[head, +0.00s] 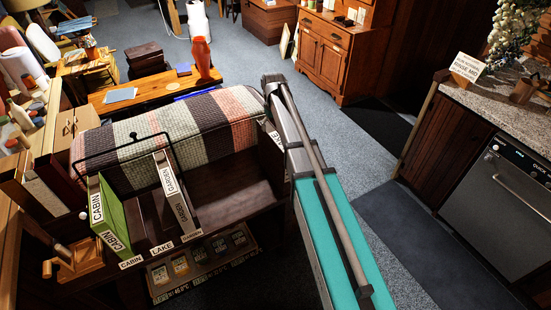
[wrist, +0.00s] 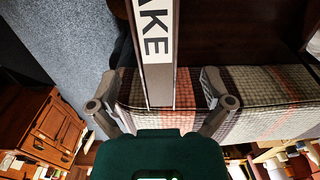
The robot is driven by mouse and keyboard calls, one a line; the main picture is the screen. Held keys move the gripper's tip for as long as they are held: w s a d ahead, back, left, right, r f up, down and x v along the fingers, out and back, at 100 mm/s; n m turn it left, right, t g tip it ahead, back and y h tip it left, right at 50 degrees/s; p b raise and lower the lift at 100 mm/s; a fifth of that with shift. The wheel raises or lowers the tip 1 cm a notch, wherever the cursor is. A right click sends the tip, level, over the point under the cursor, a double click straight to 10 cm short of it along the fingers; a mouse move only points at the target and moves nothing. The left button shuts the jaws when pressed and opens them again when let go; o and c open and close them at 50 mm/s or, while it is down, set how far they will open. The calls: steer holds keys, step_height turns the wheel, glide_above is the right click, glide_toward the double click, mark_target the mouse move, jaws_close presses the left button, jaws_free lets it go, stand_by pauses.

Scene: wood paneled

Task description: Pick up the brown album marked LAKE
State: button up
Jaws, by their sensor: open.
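The brown album marked LAKE (wrist: 160,85) fills the upper middle of the wrist view, its white label partly cut off by the top edge. Its spine end lies between the two spread fingers of my gripper (wrist: 162,88), with a gap on each side. In the head view the album's LAKE label (head: 276,140) shows at the right end of the wooden rack, mostly hidden by my arm. My gripper (head: 271,88) is partly hidden there too.
A green CABIN album (head: 109,217) and a GARDEN album (head: 174,190) stand in the rack (head: 232,192) to the left. The rack edge carries CABIN, LAKE and GARDEN labels. A striped blanket (head: 170,135) lies behind. Blue carpet (head: 352,120) is open at right.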

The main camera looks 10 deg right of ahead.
mark_target(274, 134)
steer(key=shift+f, duration=0.1)
steer(key=shift+d+f+b, duration=0.2)
steer(key=shift+f+b, duration=2.3)
steer(key=shift+b, duration=0.15)
steer(key=c, duration=1.3)
steer(key=shift+w+r, duration=0.1)
steer(key=shift+r, duration=0.05)
steer(key=shift+c, duration=0.2)
step_height(274, 134, up, 3)
steer(key=p, duration=0.3)
steer(key=shift+r+p, duration=0.1)
steer(key=shift+p, duration=0.2)
steer(key=s+a+r+p, duration=0.3)
steer(key=s+r+p, duration=0.6)
steer(key=s, duration=0.4)
steer(key=shift+s+r, duration=0.25)
steer(key=shift+s, duration=0.1)
